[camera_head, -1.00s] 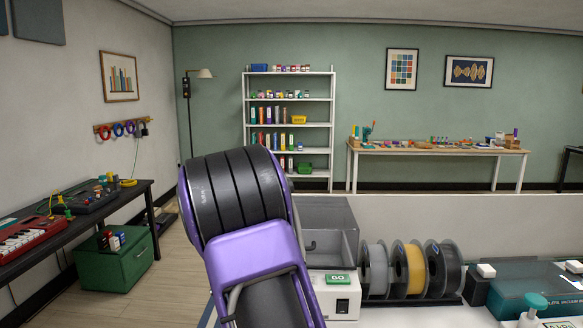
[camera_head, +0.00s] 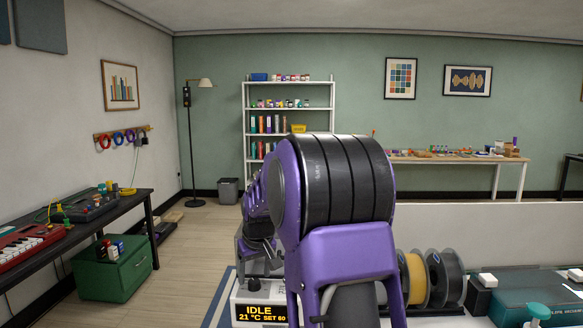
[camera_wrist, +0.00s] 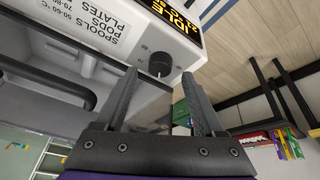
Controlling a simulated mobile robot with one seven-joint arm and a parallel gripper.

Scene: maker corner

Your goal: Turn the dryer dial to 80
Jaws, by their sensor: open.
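The dryer (camera_head: 242,316) stands at the lower middle of the head view, partly hidden behind my arm. Its amber display (camera_head: 262,313) reads IDLE, 21 °C, SET 60. The wrist view shows its white front (camera_wrist: 135,50), turned in the picture, with the dark round dial (camera_wrist: 160,64) beside the display (camera_wrist: 178,16). My gripper (camera_wrist: 160,76) is open and empty, with one finger to each side of the dial in the picture. I cannot tell whether the fingers touch it. In the head view my gripper (camera_head: 258,250) is partly hidden at the dryer.
A printed label (camera_wrist: 88,28) on the dryer lists spools, pods and plates with temperatures. Filament spools (camera_head: 437,277) stand right of my arm. A teal machine (camera_head: 520,293) is farther right. A green cabinet (camera_head: 112,270) stands under the left table, with open floor (camera_head: 190,270) beside it.

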